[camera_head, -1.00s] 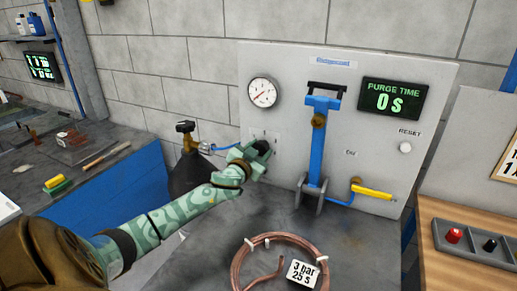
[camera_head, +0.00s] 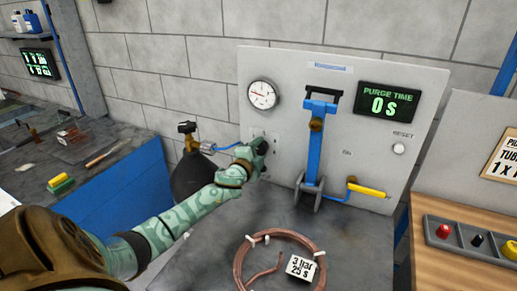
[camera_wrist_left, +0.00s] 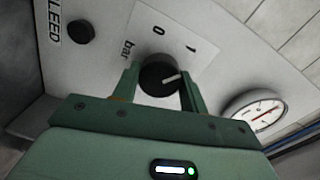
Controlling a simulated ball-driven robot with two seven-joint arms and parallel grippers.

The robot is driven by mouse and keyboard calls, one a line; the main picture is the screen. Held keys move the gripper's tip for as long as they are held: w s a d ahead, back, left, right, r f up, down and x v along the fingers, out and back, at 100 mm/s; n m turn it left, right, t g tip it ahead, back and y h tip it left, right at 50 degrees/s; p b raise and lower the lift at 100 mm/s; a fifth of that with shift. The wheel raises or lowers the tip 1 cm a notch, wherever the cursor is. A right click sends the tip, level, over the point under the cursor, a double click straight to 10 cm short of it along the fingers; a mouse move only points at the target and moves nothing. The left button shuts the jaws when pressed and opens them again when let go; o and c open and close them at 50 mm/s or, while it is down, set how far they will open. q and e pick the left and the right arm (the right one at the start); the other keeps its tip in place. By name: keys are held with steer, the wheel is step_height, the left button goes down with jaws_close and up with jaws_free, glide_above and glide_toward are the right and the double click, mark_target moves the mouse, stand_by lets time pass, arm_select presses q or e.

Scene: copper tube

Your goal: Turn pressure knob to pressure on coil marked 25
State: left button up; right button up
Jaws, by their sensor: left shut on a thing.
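My left gripper (camera_wrist_left: 160,88) is shut on the black pressure knob (camera_wrist_left: 158,75), with one green finger on each side of it. The knob's white pointer line and a plate with the marks 0, 1 and "bar" show in the left wrist view. In the head view the left gripper (camera_head: 250,152) is at the panel below the round pressure gauge (camera_head: 262,94). The gauge also shows in the left wrist view (camera_wrist_left: 258,112). The coil of copper tube (camera_head: 240,262) lies on the bench with a tag (camera_head: 301,267) reading 3 bar, 25 s. My right gripper is not in view.
The grey panel (camera_head: 400,160) carries a blue clamp (camera_head: 318,150), a yellow-handled valve (camera_head: 368,190), a reset button (camera_head: 399,149) and a purge time display (camera_head: 388,102) showing 0 s. A dark gas bottle (camera_head: 195,175) stands left of the gripper.

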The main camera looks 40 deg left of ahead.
arm_select(q)
steer(key=m+p, duration=0.1)
steer(key=m, duration=0.5)
steer(key=shift+f, duration=0.15)
steer(key=m, duration=0.3)
steer(key=shift+m+p, duration=0.3)
steer(key=shift+m, duration=0.1)
steer(key=m, duration=0.3)
steer(key=shift+m+y+p, duration=0.3)
steer(key=shift+m, duration=0.1)
steer(key=m+p, duration=0.1)
steer(key=m, duration=0.3)
steer(key=shift+f+m+p, duration=0.15)
steer(key=shift+m+p, duration=0.2)
steer(key=shift+m, duration=1.75)
steer(key=o, duration=0.9)
steer(key=shift+o, duration=0.5)
